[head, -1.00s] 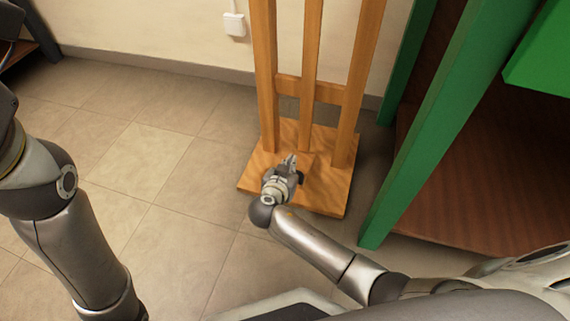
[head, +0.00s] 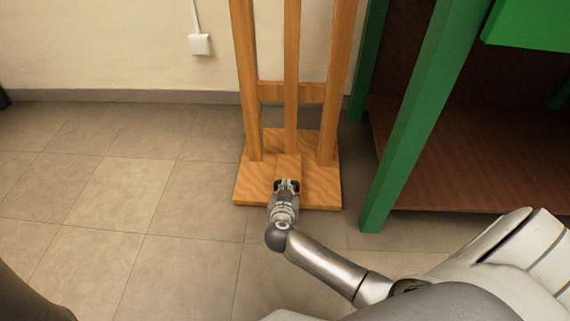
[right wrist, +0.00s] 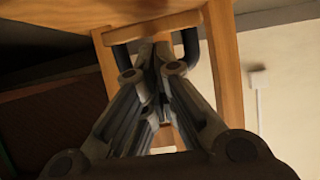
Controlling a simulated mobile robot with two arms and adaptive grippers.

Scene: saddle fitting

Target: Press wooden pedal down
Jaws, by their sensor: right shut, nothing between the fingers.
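The wooden pedal (head: 289,163) is a small light-wood board, low at the middle of the wooden stand's base (head: 318,187). My right gripper (head: 287,183) is shut and empty at the near end of the pedal and covers part of it. I cannot tell whether it touches the pedal. In the right wrist view, the shut fingers (right wrist: 153,62) point towards the wood (right wrist: 60,30) of the stand. My left gripper is out of view.
Upright wooden posts (head: 291,60) rise from the base, with a crossbar between them. A green-framed shelf (head: 405,150) stands close on the right. The wall (head: 120,45) is behind. The tiled floor (head: 110,190) on the left is clear.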

